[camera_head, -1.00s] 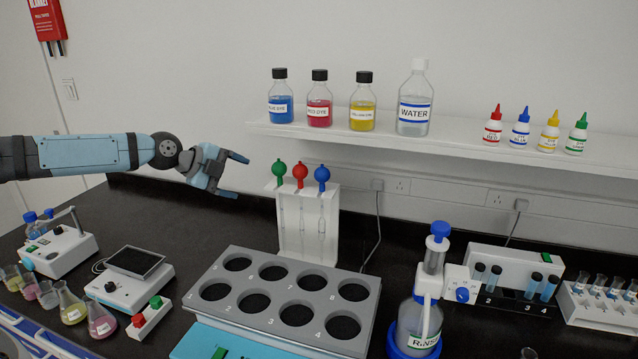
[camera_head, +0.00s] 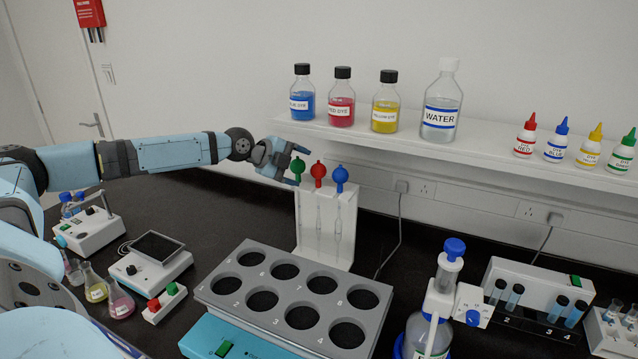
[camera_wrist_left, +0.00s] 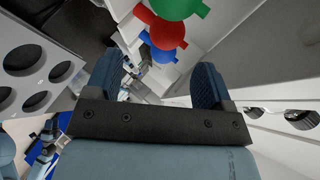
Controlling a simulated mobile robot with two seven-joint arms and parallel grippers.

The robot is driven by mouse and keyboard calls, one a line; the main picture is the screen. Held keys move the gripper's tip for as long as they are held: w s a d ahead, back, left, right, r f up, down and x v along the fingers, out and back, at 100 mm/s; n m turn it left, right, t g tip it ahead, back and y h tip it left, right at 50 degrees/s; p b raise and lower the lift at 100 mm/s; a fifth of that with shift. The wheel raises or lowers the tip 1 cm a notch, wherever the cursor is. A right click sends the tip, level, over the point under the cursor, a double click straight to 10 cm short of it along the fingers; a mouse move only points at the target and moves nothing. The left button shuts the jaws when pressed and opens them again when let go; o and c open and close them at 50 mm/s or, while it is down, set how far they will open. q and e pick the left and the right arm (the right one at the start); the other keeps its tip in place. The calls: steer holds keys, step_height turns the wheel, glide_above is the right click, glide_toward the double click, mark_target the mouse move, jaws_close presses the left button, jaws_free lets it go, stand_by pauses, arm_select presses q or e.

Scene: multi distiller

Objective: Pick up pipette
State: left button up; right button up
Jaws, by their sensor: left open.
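Three pipettes hang in a white stand behind the grey block. The green-bulb pipette (camera_head: 297,167) is leftmost, then the red-bulb pipette (camera_head: 318,172), then the blue-bulb pipette (camera_head: 340,177). My left gripper (camera_head: 299,163) is open, with its fingers at the green bulb; I cannot tell whether they touch it. In the left wrist view the green bulb (camera_wrist_left: 178,8), red bulb (camera_wrist_left: 167,33) and blue bulb (camera_wrist_left: 161,55) show ahead of and between the spread fingers (camera_wrist_left: 148,82). The green pipette's stem is hidden. My right gripper is not in view.
The white pipette stand (camera_head: 345,225) stands behind the grey block (camera_head: 245,268) with round wells. A shelf (camera_head: 400,142) with dye bottles and a water bottle (camera_head: 441,105) runs just above and right of the gripper.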

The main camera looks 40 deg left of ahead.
mark_target(312, 169)
arm_select(q)
steer(key=shift+w+d, duration=0.1)
steer(key=shift+w, duration=0.25)
steer(key=p+x, duration=0.1)
steer(key=x, duration=0.1)
steer(key=p+x, duration=0.1)
steer(key=x, duration=0.1)
steer(key=shift+w+r, duration=0.15)
steer(key=shift+w, duration=0.2)
steer(key=shift+w+f, duration=0.25)
steer(key=shift+s, duration=0.1)
steer(key=c, duration=0.7)
